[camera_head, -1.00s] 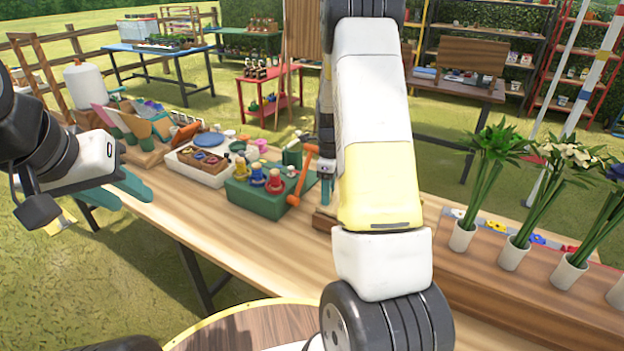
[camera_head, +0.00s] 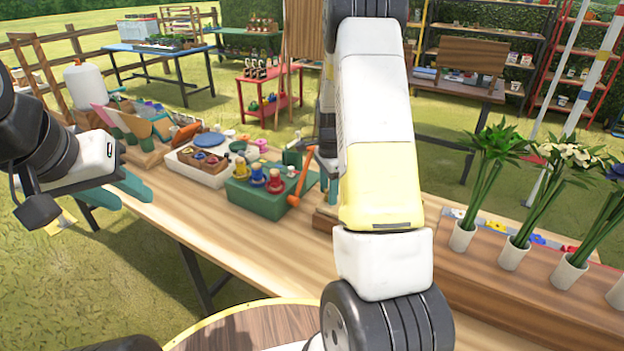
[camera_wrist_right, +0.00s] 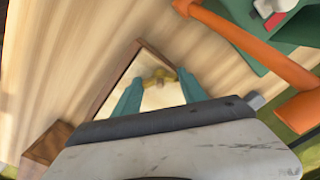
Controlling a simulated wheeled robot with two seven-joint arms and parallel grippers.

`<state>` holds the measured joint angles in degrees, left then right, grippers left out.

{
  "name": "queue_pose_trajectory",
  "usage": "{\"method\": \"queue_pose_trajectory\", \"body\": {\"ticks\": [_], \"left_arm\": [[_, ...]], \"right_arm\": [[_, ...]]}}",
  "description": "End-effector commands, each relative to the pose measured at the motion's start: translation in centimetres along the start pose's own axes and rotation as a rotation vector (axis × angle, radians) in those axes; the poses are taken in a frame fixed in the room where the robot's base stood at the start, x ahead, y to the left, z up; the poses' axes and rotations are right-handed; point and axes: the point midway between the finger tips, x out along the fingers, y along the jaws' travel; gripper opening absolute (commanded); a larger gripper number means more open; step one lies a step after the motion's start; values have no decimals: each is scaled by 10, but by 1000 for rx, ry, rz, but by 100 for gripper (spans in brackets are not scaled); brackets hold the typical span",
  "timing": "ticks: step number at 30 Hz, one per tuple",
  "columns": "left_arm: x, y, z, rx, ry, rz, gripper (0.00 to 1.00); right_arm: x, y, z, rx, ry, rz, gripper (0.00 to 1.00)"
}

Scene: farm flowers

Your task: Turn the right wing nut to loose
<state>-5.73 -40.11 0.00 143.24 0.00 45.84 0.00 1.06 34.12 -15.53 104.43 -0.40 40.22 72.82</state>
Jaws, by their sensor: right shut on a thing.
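The brass-coloured wing nut (camera_wrist_right: 158,77) shows in the right wrist view, over a pale panel with a wooden edge (camera_wrist_right: 118,75). My right gripper (camera_wrist_right: 160,76) has its teal fingers on either side of the wing nut and is shut on it. In the head view my right arm hides the wing nut and most of this gripper; part of a wooden piece (camera_head: 325,221) shows beside the arm. My left gripper (camera_head: 128,196) is at the left, open and empty, with its teal fingers apart, away from the wing nut. No second wing nut is visible.
A white tray (camera_head: 195,172) stands further left. Potted flowers (camera_head: 515,252) stand at the right. The front of the wooden table (camera_head: 260,255) is clear.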

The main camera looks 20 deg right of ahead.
Motion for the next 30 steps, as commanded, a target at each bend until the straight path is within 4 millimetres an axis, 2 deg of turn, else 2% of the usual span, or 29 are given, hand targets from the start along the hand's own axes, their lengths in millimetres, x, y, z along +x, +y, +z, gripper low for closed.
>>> {"method": "queue_pose_trajectory", "body": {"ticks": [30], "left_arm": [[0,0,0,0,0,0,36]], "right_arm": [[0,0,-1,-964,0,-1,9]]}}
